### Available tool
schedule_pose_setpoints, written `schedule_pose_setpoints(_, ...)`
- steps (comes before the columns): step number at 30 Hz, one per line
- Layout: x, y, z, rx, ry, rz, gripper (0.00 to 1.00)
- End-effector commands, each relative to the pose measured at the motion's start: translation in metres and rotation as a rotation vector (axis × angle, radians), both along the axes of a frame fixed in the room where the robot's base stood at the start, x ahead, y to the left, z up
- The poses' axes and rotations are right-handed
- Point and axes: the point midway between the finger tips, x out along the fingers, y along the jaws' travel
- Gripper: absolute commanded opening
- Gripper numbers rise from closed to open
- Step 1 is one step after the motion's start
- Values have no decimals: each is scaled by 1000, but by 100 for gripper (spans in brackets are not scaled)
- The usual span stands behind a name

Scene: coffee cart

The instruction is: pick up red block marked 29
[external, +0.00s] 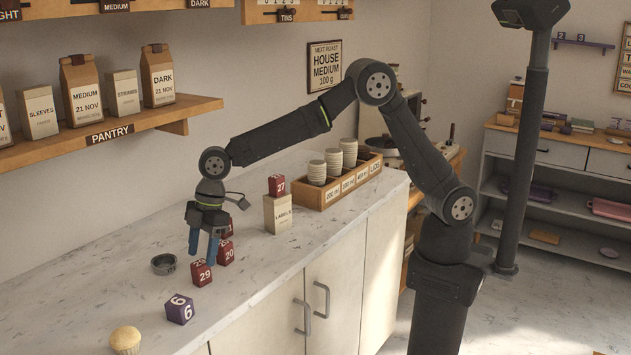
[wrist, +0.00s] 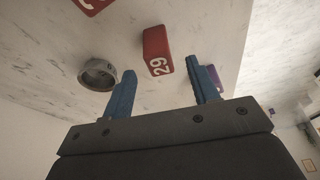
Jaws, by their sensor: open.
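The red block marked 29 (external: 202,274) stands on the marble counter, and it also shows in the wrist view (wrist: 157,52) with its 29 facing the camera. My gripper (external: 204,254) is above the counter, pointing down, with its blue fingertips close to this block. In the wrist view my gripper (wrist: 162,85) is open, with the block ahead of and between the two blue fingers. Nothing is held between them. In the external view, the fingers overlap the block's upper part, so I cannot tell whether they touch it.
A red block marked 20 (external: 226,253) stands just behind, with another red block partly hidden beyond it. A dark ring (external: 164,264) lies to the left. A purple block marked 6 (external: 180,309) and a muffin (external: 126,340) are in front. A red block marked 27 (external: 277,185) sits on the labels box (external: 278,214).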

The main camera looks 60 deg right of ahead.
Motion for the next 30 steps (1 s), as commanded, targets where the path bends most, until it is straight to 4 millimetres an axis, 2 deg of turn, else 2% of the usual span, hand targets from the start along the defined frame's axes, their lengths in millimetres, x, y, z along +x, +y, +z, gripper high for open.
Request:
schedule_pose_setpoints(5,0,3,-8,0,0,0,55)
schedule_pose_setpoints(15,2,16,-51,0,0,1,55)
schedule_pose_setpoints(22,2,17,-53,1,-1,1,55)
schedule_pose_setpoints(23,2,17,-53,1,-1,1,51)
schedule_pose_setpoints(27,2,17,-53,1,-1,1,23)
schedule_pose_setpoints(30,2,17,-53,1,-1,1,6)
